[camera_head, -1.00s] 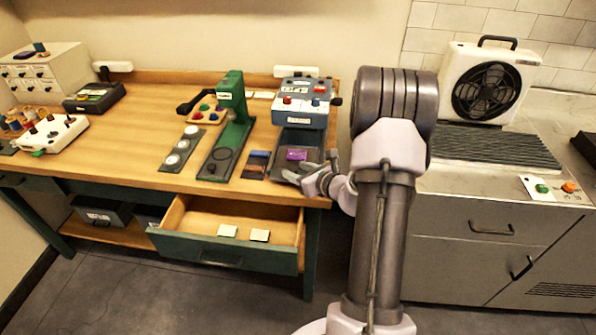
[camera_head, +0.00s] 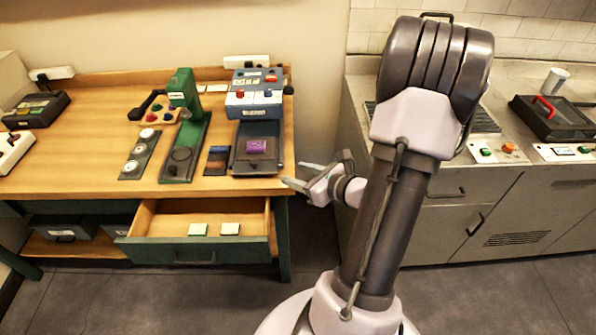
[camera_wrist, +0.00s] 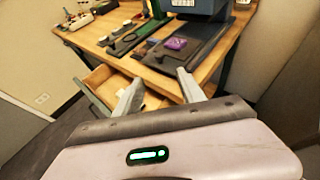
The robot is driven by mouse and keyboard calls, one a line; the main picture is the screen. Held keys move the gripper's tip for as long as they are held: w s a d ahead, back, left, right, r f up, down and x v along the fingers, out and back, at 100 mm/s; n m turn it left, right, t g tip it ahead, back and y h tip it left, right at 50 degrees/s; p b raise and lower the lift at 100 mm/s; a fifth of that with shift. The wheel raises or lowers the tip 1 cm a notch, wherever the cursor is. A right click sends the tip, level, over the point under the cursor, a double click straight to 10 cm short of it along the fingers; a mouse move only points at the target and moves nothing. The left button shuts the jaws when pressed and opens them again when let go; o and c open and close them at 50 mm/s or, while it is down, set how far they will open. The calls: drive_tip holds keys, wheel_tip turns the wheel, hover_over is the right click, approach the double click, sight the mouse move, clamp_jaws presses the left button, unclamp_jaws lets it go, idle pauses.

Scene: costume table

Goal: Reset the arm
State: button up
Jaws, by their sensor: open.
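My gripper (camera_head: 318,176) is open and empty just right of the wooden table's right front corner. Its two fingers also show in the wrist view (camera_wrist: 158,94), apart, with the table's front edge beyond them. My arm rises at the right in the head view and hides part of the grey counter behind it. A purple piece (camera_head: 256,147) lies on a dark tray (camera_head: 242,168) at the table's right side. The purple piece also shows in the wrist view (camera_wrist: 176,43), beyond the fingers.
The table's drawer (camera_head: 192,250) is pulled out with two pale cards in it. A green press (camera_head: 185,130) and a blue-white machine (camera_head: 254,104) stand on the table (camera_head: 95,165). A grey counter (camera_head: 508,190) with a red-handled case (camera_head: 548,118) stands right. Floor shows between them.

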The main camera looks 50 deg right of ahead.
idle(0.3)
drive_tip(key=w+a+r+n+g+y+b, duration=0.1)
drive_tip(key=w+a+r+n+g+y, duration=0.15)
drive_tip(key=a+n, duration=0.5)
drive_tip(key=w+a+r+n+g+y, duration=0.1)
drive_tip(key=w+a+r+n+y, duration=0.25)
drive_tip(key=a, duration=0.65)
drive_tip(key=s+a+r+n+g+y, duration=0.25)
drive_tip(key=a+n, duration=0.35)
drive_tip(key=a, duration=0.4)
drive_tip(key=s+a+r+n+h+b, duration=0.1)
drive_tip(key=s+a+r+n+h, duration=0.1)
drive_tip(key=s+n, duration=0.3)
drive_tip(key=s+a+r+n+g+h, duration=0.1)
drive_tip(key=s+a+r+n+h, duration=0.2)
drive_tip(key=s+n, duration=0.3)
drive_tip(key=a+n, duration=0.1)
drive_tip(key=n, duration=0.3)
drive_tip(key=shift+a+g+b, duration=0.3)
drive_tip(key=shift+a+b, duration=0.05)
drive_tip(key=shift+b, duration=0.05)
